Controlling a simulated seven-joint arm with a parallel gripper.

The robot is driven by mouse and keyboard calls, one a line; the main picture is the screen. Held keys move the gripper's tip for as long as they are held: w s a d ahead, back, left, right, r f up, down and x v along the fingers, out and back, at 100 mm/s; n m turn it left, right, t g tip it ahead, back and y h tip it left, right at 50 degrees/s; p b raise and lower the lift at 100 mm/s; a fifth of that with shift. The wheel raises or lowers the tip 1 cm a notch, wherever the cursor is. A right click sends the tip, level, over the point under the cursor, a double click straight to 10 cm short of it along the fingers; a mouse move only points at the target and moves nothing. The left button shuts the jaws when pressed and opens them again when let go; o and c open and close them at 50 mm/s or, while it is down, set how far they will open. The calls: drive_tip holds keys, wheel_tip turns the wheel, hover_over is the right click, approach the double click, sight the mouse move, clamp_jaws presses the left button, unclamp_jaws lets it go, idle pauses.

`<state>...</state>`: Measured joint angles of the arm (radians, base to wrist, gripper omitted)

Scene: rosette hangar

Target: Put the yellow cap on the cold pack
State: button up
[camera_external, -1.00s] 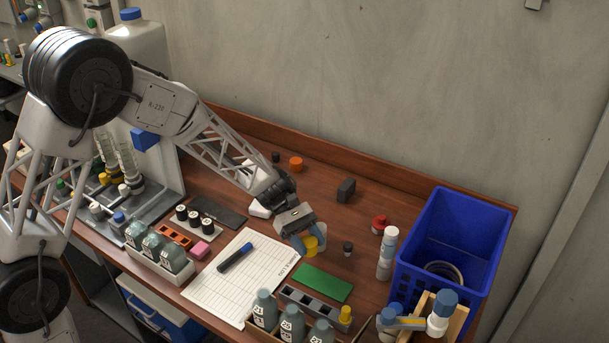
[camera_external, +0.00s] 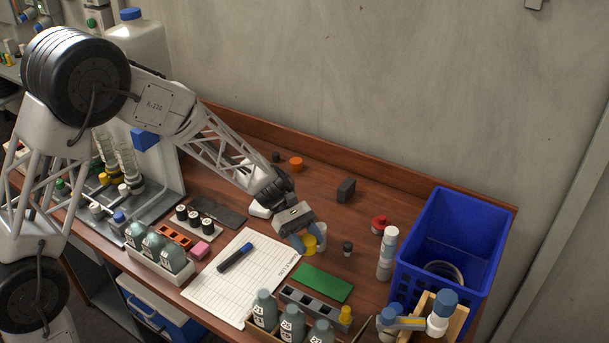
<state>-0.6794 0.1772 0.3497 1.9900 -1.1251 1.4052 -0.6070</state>
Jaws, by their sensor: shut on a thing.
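My gripper (camera_external: 309,242) is low over the middle of the table, shut on a yellow cap (camera_external: 310,244). The fingers partly hide the cap, and I cannot tell whether it touches the table. A flat green slab (camera_external: 322,283) lies just in front of the gripper, apart from the cap. I cannot tell for sure which thing is the cold pack; no label on the slab is readable. Another yellow piece (camera_external: 345,314) stands at the right end of a grey slotted block (camera_external: 315,307).
A white bottle (camera_external: 387,255), a red cap (camera_external: 380,223) and a blue basket (camera_external: 460,216) stand farther right. A sheet with a marker (camera_external: 235,257) lies left. Several bottles line the front.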

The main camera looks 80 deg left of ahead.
drive_tip(key=s+a+f+n+t+y, duration=0.2)
drive_tip(key=s+a+n+t+y, duration=0.5)
drive_tip(key=s+a, duration=0.9)
drive_tip(key=a+n, duration=0.2)
drive_tip(key=a, duration=0.2)
drive_tip(key=shift+s+y, duration=0.3)
drive_tip(key=shift+s, duration=0.05)
drive_tip(key=w+a, duration=0.3)
drive_tip(key=a, duration=0.1)
drive_tip(key=w+a+f, duration=0.1)
drive_tip(key=w+a, duration=0.2)
drive_tip(key=w, duration=0.1)
drive_tip(key=w+a, duration=0.4)
drive_tip(key=shift+a+f, duration=0.3)
drive_tip(key=shift+f, duration=1.75)
drive_tip(key=shift+f, duration=0.1)
